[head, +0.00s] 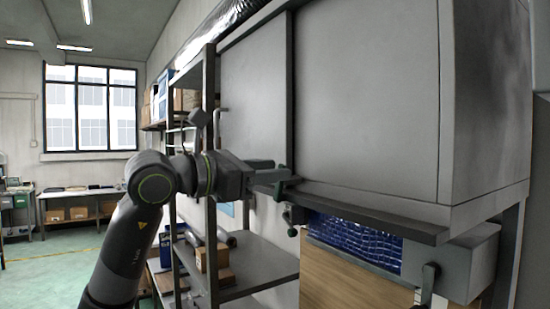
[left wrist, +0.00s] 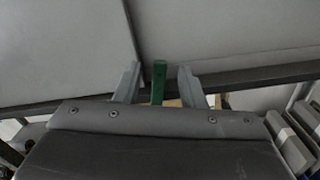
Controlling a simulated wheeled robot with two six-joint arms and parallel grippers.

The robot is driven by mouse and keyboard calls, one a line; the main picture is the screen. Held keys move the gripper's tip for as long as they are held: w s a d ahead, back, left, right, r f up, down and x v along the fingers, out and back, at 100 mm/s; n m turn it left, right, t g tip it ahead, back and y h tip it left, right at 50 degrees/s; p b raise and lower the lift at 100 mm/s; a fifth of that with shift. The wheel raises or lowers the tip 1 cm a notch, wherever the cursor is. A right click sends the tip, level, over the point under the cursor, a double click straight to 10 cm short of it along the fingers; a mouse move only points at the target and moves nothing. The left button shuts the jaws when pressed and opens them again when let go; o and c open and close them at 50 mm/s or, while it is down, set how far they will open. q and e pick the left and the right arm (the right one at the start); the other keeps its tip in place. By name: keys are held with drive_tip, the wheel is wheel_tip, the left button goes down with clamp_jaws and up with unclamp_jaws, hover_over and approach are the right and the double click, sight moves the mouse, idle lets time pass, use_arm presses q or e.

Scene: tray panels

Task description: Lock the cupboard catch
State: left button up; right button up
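The cupboard (head: 370,90) is a large grey box with flat front panels, filling the upper right of the head view. A small dark green catch (head: 281,188) sits at its lower front edge, near the seam between two panels. My left gripper (head: 280,170) is level at this edge, with its fingertips at the catch. In the left wrist view the green catch (left wrist: 158,82) stands upright between the two spread fingers of the gripper (left wrist: 160,85), with a gap on each side. My right gripper is not in view.
Under the cupboard are a blue glossy panel (head: 355,240), a grey housing (head: 470,265) with a dark handle, and a cardboard box (head: 340,285). A metal shelf (head: 255,265) stands below my left arm. Open floor (head: 50,270) lies at the left.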

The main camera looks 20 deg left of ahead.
use_arm(q)
drive_tip(key=shift+w+d, duration=0.45)
drive_tip(key=shift+w, duration=0.15)
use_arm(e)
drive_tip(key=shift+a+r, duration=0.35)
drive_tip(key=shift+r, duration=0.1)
use_arm(q)
clamp_jaws()
drive_tip(key=n+b, duration=0.1)
drive_tip(key=w+a+n+b, duration=0.1)
drive_tip(key=n, duration=0.1)
drive_tip(key=shift+a+r, duration=0.1)
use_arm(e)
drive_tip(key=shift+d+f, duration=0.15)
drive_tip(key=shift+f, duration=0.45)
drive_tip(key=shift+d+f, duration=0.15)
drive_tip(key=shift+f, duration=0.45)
use_arm(q)
drive_tip(key=shift+c, duration=0.2)
unclamp_jaws()
drive_tip(key=shift+o, duration=0.2)
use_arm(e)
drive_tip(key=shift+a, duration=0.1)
